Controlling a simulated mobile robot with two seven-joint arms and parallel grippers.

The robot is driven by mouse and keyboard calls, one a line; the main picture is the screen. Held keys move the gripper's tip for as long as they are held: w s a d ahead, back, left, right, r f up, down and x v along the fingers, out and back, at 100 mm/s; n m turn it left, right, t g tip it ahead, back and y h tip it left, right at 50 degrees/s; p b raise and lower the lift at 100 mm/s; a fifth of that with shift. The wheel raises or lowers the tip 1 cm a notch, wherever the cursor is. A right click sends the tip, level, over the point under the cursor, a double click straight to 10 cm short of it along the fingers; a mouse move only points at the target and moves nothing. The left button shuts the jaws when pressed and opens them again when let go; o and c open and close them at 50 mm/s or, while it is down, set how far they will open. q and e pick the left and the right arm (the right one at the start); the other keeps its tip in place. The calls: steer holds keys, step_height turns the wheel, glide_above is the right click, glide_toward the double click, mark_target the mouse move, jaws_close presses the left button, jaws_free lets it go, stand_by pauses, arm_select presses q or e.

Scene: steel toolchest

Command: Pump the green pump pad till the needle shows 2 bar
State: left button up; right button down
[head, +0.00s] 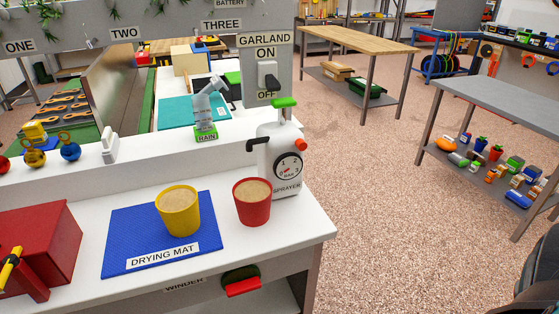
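The white sprayer (280,145), labelled SPRAYER, stands upright at the right end of the white bench. The green pump pad (285,102) sits raised on top of it. A round gauge (288,166) on its front is marked 0 to 3 BAR. The needle looks to lie low on the left, near 0, but is too small to read surely. A dark nozzle (253,143) points left and a red knob (302,145) sticks out right. Neither gripper is in view, and nothing touches the pad.
A red pot (252,203) stands close in front of the sprayer. A yellow pot (178,211) stands on the blue drying mat (128,233). The GARLAND switch panel (266,75) rises just behind the pad. A red box (45,245) is at left. Open floor lies right.

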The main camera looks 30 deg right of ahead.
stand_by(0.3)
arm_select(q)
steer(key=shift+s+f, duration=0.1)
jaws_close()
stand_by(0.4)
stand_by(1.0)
